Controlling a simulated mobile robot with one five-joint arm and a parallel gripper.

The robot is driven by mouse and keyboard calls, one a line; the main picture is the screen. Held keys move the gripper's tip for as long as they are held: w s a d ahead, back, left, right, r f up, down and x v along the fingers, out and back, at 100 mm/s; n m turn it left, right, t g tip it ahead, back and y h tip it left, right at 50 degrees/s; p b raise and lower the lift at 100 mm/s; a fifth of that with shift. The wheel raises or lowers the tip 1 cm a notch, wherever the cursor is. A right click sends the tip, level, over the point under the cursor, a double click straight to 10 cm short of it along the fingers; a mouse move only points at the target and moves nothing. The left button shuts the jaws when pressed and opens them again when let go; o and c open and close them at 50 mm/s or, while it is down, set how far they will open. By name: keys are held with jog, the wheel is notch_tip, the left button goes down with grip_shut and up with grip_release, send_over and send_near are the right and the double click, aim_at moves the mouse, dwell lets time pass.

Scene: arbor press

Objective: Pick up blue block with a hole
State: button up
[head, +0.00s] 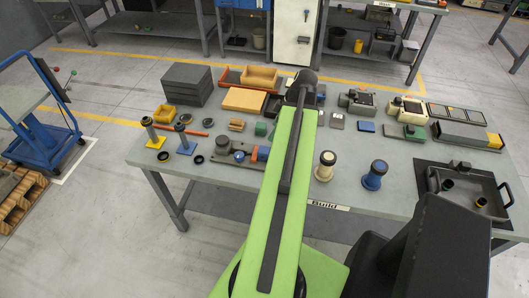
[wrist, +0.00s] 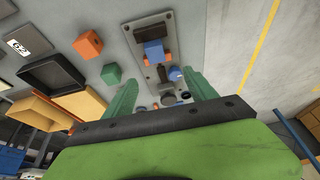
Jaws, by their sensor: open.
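A blue block (wrist: 153,50) sits on a grey fixture plate (wrist: 141,29) in the wrist view, between small orange parts. I cannot make out a hole in it. My gripper (wrist: 161,92) is open and empty, its two green fingers wide apart. The blue block lies beyond the fingertips, roughly in line with the gap between them, and is not touched. In the head view the fixture plate (head: 205,161) is on the table left of my arm, which hides part of that area. My gripper cannot be made out there.
A green block (wrist: 111,74) and an orange block (wrist: 88,44) lie left of the plate in the wrist view, near a black tray (wrist: 50,75). The grey table (head: 340,150) is crowded; two spools (head: 324,168) and (head: 374,176) stand right of my arm.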

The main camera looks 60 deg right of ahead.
aim_at(265, 149)
jog(key=b+x, duration=0.3)
jog(key=b, duration=0.1)
jog(key=s+d+b+x, duration=0.1)
jog(key=b+x, duration=0.2)
jog(key=x, duration=0.1)
jog(key=s+f+b+x, duration=0.1)
jog(key=b+x, duration=0.3)
jog(key=shift+w+d+b, duration=0.1)
jog(key=shift+d+b, duration=0.1)
jog(key=shift+b, duration=0.1)
jog(key=shift+w, duration=0.15)
jog(key=b+x, duration=0.4)
jog(key=x, duration=0.1)
jog(key=shift+w+f+b, duration=0.1)
jog(key=shift+w+b, duration=0.1)
jog(key=shift+b, duration=0.15)
grip_shut()
